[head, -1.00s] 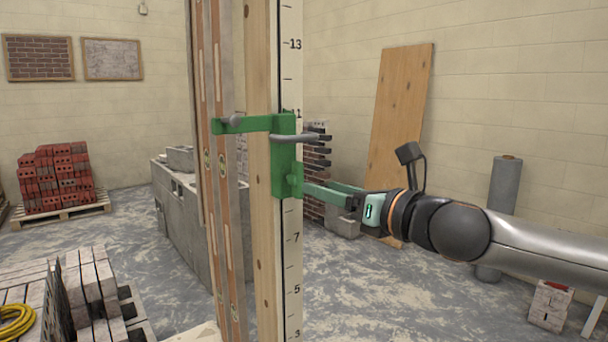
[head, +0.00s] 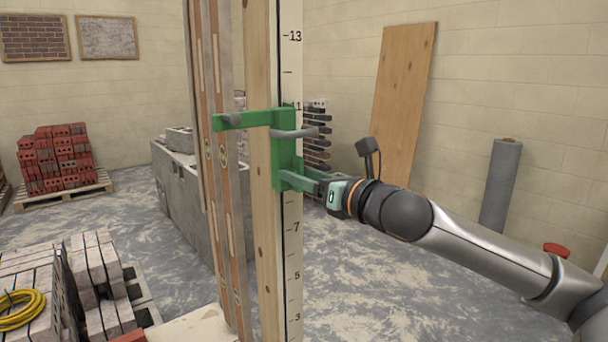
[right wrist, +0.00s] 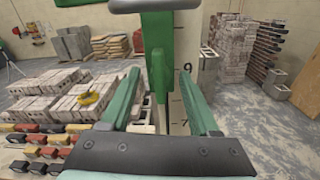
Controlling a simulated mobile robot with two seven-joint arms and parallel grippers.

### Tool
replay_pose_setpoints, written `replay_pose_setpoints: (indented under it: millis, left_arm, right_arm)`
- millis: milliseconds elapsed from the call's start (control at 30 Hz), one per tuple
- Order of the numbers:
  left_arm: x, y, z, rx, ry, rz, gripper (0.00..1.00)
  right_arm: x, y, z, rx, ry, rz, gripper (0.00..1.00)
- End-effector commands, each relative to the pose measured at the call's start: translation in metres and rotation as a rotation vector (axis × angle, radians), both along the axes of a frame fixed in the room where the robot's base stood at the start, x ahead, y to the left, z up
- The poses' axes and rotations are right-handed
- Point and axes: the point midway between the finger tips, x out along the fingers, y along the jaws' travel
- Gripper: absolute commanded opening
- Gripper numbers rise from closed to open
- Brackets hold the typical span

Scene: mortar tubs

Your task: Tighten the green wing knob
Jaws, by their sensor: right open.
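A green bracket (head: 285,150) is fixed on a tall wooden post (head: 258,200) that has a numbered scale (head: 291,240) along its edge. A grey rod sticks out of the bracket. In the right wrist view the green wing knob (right wrist: 160,70) stands upright on the bracket, between the lines of my two fingers. My right gripper (head: 296,180) is at the lower part of the bracket, its green fingers spread on both sides of the knob in the wrist view (right wrist: 160,80). I see no contact with the knob. In the head view the fingers largely hide the knob. My left gripper is out of view.
A long level (head: 222,170) stands beside the post on its left. Grey block walling (head: 187,200) is behind. Pallets of red bricks (head: 58,155) and grey bricks stand at left.

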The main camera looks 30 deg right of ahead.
Motion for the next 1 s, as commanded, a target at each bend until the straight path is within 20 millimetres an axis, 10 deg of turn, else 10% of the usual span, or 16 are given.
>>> replay_pose_setpoints:
  millis: [167,700,1000]
  left_arm:
    - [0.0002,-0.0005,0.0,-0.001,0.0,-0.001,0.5]
    - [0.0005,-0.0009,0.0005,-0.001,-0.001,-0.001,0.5]
    - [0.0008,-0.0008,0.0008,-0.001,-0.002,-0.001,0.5]
  right_arm:
    - [-0.0001,0.0,0.0,0.0,0.0,0.0,0.6]
    - [-0.0003,0.0001,0.0002,0.001,-0.001,0.001,0.0]
    - [-0.0003,0.0001,0.0003,0.003,-0.001,0.001,0.0]
